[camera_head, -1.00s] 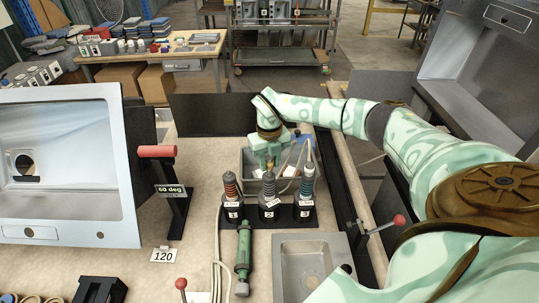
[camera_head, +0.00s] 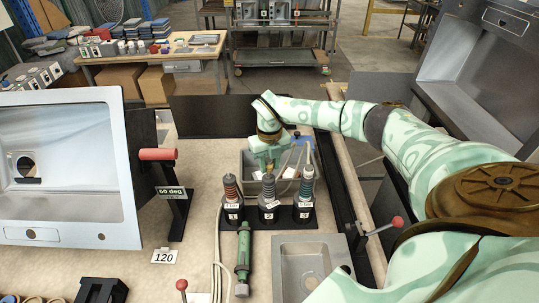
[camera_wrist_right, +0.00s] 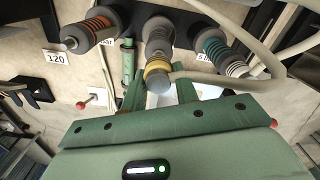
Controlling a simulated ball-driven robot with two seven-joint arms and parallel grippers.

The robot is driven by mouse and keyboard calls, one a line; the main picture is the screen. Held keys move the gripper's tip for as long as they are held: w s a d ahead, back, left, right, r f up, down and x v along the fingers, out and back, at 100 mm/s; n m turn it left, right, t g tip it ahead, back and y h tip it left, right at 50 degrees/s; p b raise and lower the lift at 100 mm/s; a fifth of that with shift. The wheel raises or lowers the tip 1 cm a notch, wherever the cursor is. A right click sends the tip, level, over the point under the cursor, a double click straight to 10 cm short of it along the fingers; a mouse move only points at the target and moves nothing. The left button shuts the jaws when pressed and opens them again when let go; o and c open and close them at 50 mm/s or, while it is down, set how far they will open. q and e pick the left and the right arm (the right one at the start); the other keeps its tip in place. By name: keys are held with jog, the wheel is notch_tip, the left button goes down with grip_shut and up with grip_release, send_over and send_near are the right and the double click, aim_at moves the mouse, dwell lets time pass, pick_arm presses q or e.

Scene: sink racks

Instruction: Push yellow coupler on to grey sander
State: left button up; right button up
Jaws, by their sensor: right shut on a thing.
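The grey sander (camera_head: 269,193), the middle of three, stands upright in a black rack at slot 2; it also shows in the wrist view (camera_wrist_right: 160,32). The yellow coupler (camera_wrist_right: 157,69) is at the sander's end, in line with it and apparently touching; whether it is fully seated I cannot tell. My right gripper (camera_head: 268,167) is behind and above the middle sander in the head view. In the wrist view its fingers (camera_wrist_right: 158,84) are on either side of the coupler, shut on it. My left gripper is not in view.
An orange-ringed sander (camera_head: 231,190) and a teal-ringed sander (camera_head: 306,185) stand close on either side. A green cylindrical tool (camera_head: 243,255) lies in front. A grey bin (camera_head: 250,160) is behind the rack. A metal basin (camera_head: 290,270) and red-knobbed lever (camera_head: 397,222) are nearby.

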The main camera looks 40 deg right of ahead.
aim_at(269, 166)
jog(key=shift+f+b, duration=0.75)
jog(key=shift+f, duration=0.85)
jog(key=o, duration=1.2)
jog(key=shift+c, duration=0.2)
notch_tip(269, 166, up, 16)
jog(key=p, duration=0.1)
jog(key=shift+r, duration=0.15)
